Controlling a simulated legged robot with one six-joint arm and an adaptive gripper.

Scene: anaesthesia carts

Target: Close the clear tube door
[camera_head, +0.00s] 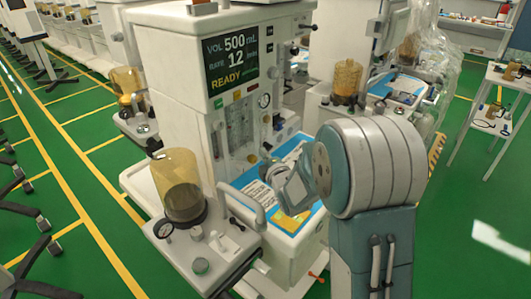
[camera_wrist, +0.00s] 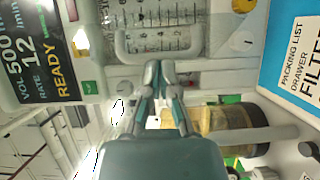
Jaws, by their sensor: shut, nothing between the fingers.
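The clear tube door (camera_head: 238,124) is on the front of the anaesthesia machine, below and right of the green READY screen. Marked tubes show behind it. In the wrist view the clear door (camera_wrist: 160,43) shows as a see-through panel with a pale rounded rim, over graduated scales. I cannot tell how far it stands open. My gripper (camera_wrist: 160,72) is shut and empty, with its fingertips close to the door's rim; contact is unclear. In the head view my wrist and arm partly hide the gripper, which is in front of the machine, below and right of the door.
An amber canister (camera_head: 178,185) stands at the machine's left front, with a gauge beside it. A blue-edged worktop (camera_head: 312,212) with printed sheets lies below the panel. Another cart with an amber jar (camera_head: 346,78) is behind.

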